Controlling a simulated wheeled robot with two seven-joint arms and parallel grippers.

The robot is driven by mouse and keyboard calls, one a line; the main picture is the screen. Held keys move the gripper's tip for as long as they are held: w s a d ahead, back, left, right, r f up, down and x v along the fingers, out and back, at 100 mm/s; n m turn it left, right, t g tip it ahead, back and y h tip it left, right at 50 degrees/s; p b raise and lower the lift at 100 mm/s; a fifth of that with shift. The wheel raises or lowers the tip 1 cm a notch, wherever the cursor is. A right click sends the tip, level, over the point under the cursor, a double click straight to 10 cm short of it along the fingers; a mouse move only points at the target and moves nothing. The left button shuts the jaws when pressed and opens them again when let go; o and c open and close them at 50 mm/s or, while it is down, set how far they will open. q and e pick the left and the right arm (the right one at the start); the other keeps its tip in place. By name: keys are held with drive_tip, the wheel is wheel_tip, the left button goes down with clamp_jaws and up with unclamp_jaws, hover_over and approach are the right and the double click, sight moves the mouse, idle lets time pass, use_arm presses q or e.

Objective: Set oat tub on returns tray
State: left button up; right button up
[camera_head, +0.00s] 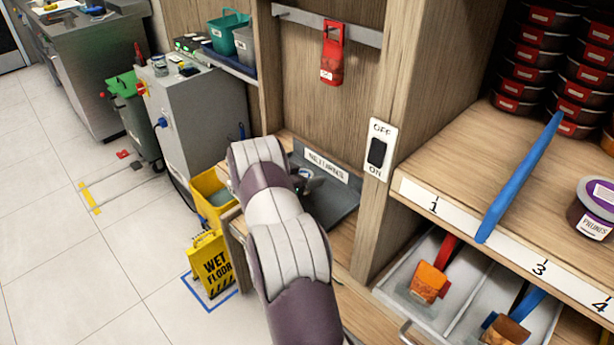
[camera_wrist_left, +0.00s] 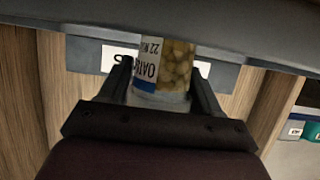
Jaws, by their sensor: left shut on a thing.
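The oat tub (camera_wrist_left: 178,68) is a clear container with pale contents and a white and blue label reading OAT. In the left wrist view my left gripper (camera_wrist_left: 160,78) is shut on it, one finger on each side. The dark grey returns tray (camera_head: 343,196), with a white RETURNS label, sits in the low wooden bay in the head view. My left arm reaches over it and hides most of the gripper and tub. The tray also shows behind the tub in the left wrist view (camera_wrist_left: 228,76). I cannot tell whether the tub touches the tray.
A wooden post with an OFF/ON switch (camera_head: 376,152) stands right of the tray. A blue divider (camera_head: 520,180) and a prunes tub (camera_head: 592,210) are on the right shelf. A wet-floor sign (camera_head: 215,264) stands left.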

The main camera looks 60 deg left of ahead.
use_arm(q)
drive_tip(key=shift+a+f, duration=0.1)
drive_tip(key=shift+f, duration=0.05)
drive_tip(key=shift+f, duration=0.1)
drive_tip(key=o, duration=1.3)
drive_tip(key=shift+c, duration=0.2)
drive_tip(key=shift+s+r, duration=0.25)
drive_tip(key=shift+r, duration=0.05)
drive_tip(key=v, duration=1.1)
drive_tip(key=shift+s+d, duration=0.25)
drive_tip(key=shift+d, duration=0.05)
